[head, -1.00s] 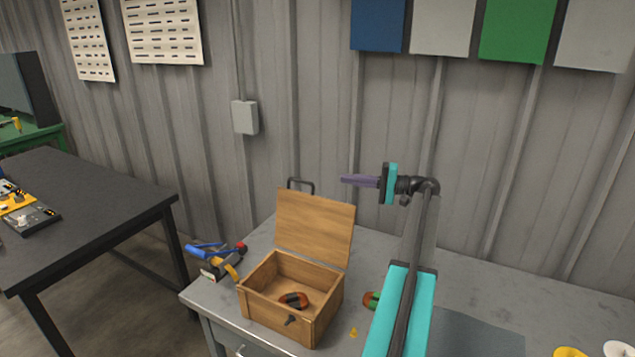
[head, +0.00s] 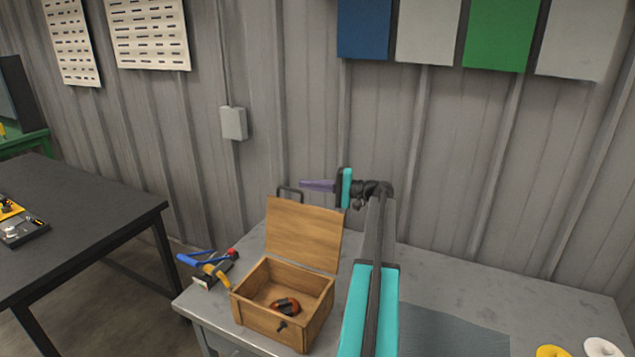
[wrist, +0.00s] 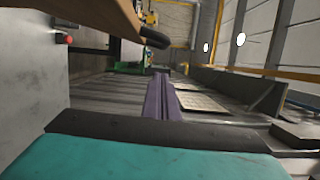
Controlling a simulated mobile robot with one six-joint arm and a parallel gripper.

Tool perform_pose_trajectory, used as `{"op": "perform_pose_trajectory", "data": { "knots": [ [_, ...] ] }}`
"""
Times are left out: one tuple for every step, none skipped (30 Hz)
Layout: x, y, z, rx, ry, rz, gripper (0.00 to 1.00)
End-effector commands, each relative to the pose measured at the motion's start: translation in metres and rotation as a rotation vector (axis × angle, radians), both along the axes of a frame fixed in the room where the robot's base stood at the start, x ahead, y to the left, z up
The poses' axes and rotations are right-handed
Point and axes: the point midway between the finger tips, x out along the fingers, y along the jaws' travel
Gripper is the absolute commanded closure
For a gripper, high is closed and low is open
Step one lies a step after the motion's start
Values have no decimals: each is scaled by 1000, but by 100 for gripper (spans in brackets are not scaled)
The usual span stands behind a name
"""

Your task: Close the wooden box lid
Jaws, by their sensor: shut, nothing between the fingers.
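The wooden box (head: 262,319) stands on the grey workbench with its lid (head: 302,233) open and roughly upright at the back. A dark red and black object (head: 286,306) lies inside the box, and a dark latch (head: 282,327) shows on its front. A dark handle (head: 290,193) stands above the lid's top edge. My gripper (head: 303,184) is shut and empty, its purple fingers pointing left at the height of the lid's top. In the wrist view the shut fingers (wrist: 160,88) reach forward, with a wooden edge (wrist: 105,14), seemingly the lid's, close at upper left.
Blue- and yellow-handled tools (head: 210,265) lie left of the box. A grey mat (head: 450,335) and yellow and white round items (head: 560,351) are at the right. A black table (head: 75,215) stands at the left. The corrugated wall is close behind.

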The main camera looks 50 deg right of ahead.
Motion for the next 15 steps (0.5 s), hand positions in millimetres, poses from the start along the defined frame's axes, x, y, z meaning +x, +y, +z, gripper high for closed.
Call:
{"op": "perform_pose_trajectory", "data": {
  "knots": [
    [-3, 7, 2, 0, 0, 0, 100],
    [-3, 9, 2, 0, 0, 0, 100],
    [-4, 13, 2, 0, 0, 0, 100],
    [-5, 15, 3, 0, 0, 0, 100],
    [-5, 18, 3, 0, 0, 0, 100],
    [-6, 20, 3, -1, 0, 0, 100],
    [-7, 23, 3, -1, 0, 1, 100],
    [-7, 24, 3, -1, 0, 1, 100],
    [-7, 27, 2, -1, 0, 1, 100],
    [-8, 28, 2, -1, 0, 1, 100],
    [-8, 29, 2, -1, 0, 1, 100],
    [-8, 31, 2, -1, 0, 1, 100],
    [-8, 32, 2, -1, 0, 1, 100],
    [-8, 32, 2, -1, 0, 1, 100],
    [-8, 33, 1, -1, 0, 1, 100]
  ]
}}
